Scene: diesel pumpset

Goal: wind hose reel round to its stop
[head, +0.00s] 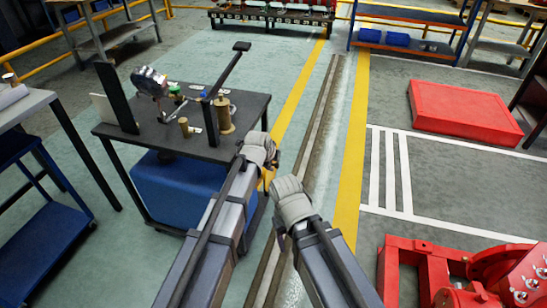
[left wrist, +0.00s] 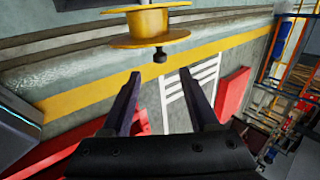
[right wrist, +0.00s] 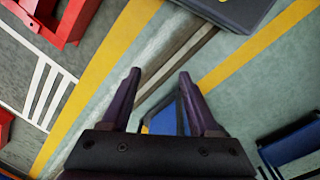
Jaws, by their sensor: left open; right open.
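The hose reel (left wrist: 150,28) is a yellow spool with two round flanges, at the top of the left wrist view. A dark knob (left wrist: 160,56) sticks out from its lower flange. A yellow part of the reel (head: 267,179) shows in the head view, mostly hidden behind my left wrist. My left gripper (left wrist: 159,74) is open and empty, with the knob ahead of and between its fingertips in the picture, apart from them. My right gripper (right wrist: 160,73) is open and empty, pointing down over the floor. The reel's stop cannot be made out.
A dark table (head: 160,138) with metal parts stands at left, above a blue tank (head: 175,190). A red machine (head: 435,270) is at the lower right, and a red platform (head: 465,112) lies beyond. The striped floor (head: 420,190) between them is clear.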

